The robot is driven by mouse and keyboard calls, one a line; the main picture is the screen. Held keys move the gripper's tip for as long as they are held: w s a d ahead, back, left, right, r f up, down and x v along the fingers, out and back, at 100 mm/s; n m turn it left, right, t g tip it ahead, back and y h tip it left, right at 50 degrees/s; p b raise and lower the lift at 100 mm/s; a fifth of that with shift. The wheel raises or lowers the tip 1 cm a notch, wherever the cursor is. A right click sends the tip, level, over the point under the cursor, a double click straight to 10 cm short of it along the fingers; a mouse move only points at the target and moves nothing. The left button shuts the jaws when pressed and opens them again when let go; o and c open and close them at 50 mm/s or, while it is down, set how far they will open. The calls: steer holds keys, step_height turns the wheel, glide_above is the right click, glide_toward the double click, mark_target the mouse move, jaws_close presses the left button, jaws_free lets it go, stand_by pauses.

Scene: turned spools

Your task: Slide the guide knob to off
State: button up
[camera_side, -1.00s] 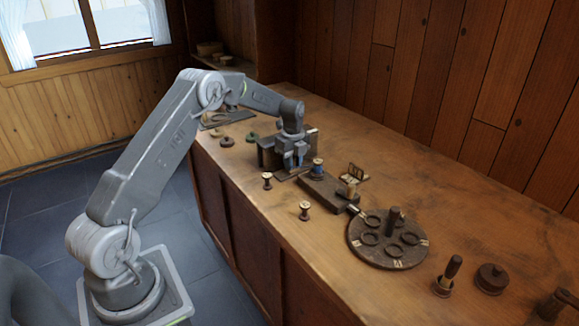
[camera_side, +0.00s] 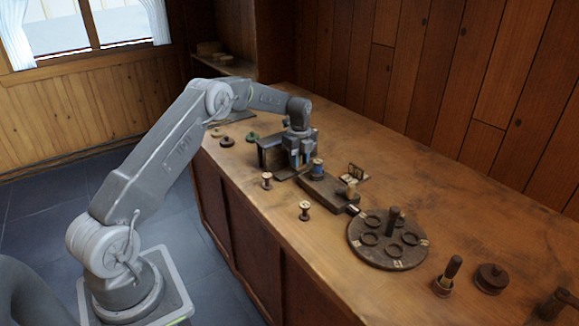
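My gripper (camera_side: 301,158) points down over the dark wooden box-like fixture (camera_side: 268,157) at the left end of the work.
Two bare spools (camera_side: 267,180) and (camera_side: 305,210) stand near the bench's front edge. A round dark tray (camera_side: 362,255) with ring-shaped seats and a central post lies to the right. A small slotted rack (camera_side: 356,171) stands behind the block. The bench's back right is clear.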

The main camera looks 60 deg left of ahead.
steer(key=o, duration=0.3)
steer(key=shift+r, duration=3.5)
jaws_close()
